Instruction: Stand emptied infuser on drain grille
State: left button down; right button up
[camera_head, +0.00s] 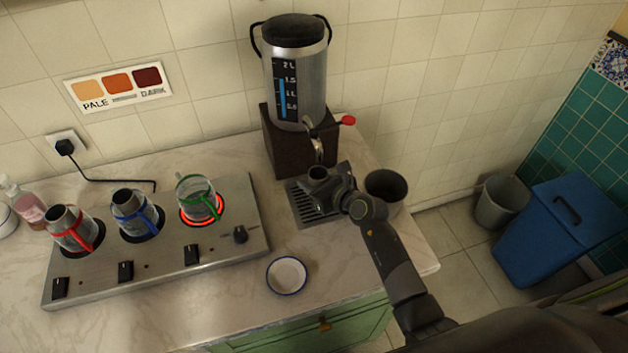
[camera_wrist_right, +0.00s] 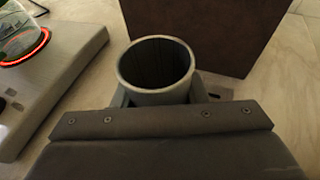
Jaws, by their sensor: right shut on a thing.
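The infuser (camera_wrist_right: 155,68) is a grey, open-topped cylinder. In the right wrist view it is upright between the fingers of my right gripper (camera_wrist_right: 158,98), which is shut on it. The inside that shows looks dark and empty; its bottom is hidden. In the head view the infuser (camera_head: 318,173) is over the drain grille (camera_head: 305,203), below the samovar tap. The grille is a dark slotted plate, partly covered by my right gripper (camera_head: 320,181). Whether the infuser's base touches the grille cannot be told. My left gripper is not in view.
The samovar (camera_head: 297,75) stands on a dark block (camera_head: 283,150) behind the grille. A dark bin-like pot (camera_head: 386,187) is close on the right. A hotplate (camera_head: 165,250) with several glass pots is on the left. A small white bowl (camera_head: 287,275) sits in front.

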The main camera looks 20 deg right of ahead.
jog(key=shift+f, duration=0.1)
jog(key=o, duration=1)
jog(key=shift+r, duration=0.25)
jog(key=shift+s+d, duration=0.2)
jog(key=shift+s, duration=0.1)
jog(key=v, duration=1.1)
jog(key=shift+s+d, duration=0.1)
jog(key=shift+s, duration=0.05)
